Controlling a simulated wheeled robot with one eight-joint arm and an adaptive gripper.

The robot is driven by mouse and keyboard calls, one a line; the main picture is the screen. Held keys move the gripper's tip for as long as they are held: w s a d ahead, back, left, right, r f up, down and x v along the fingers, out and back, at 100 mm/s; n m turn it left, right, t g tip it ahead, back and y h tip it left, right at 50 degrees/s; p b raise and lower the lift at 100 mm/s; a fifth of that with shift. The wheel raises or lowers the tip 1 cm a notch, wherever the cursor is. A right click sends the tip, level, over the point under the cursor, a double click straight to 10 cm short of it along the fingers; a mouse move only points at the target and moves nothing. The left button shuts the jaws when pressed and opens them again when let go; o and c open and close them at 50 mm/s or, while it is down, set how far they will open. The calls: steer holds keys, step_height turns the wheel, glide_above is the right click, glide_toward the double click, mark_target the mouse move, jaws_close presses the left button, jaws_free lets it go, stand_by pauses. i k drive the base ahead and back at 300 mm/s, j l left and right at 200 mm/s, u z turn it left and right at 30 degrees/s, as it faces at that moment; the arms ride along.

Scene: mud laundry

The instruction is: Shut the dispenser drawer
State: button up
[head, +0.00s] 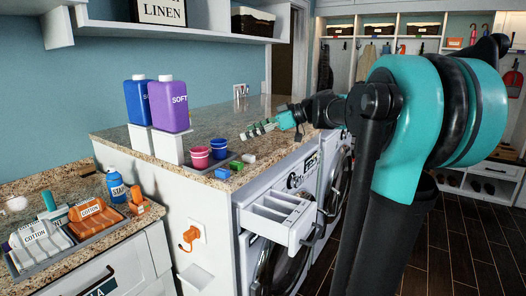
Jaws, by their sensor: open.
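The dispenser drawer (278,214) is a white drawer with several compartments. It sticks out from the upper front of the nearest washing machine (246,221), below the granite counter. My gripper (246,133) is open and empty. It appears above the counter, up and to the left of the drawer, and apart from it. My arm reaches in from the right. The drawer's inner end is at the machine front.
Blue (138,101) and purple (170,105) bottles stand on white blocks. Two cups (200,157) and small colored blocks (235,165) sit near the counter's front edge. An orange plug (190,235) is on the side panel. Open floor (450,245) lies at right.

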mark_target(287, 219)
steer(key=k+j+z, duration=0.35)
steer(key=j, duration=0.15)
steer(key=k+j+z, duration=0.3)
steer(key=k+j, duration=0.05)
steer(key=j, duration=0.05)
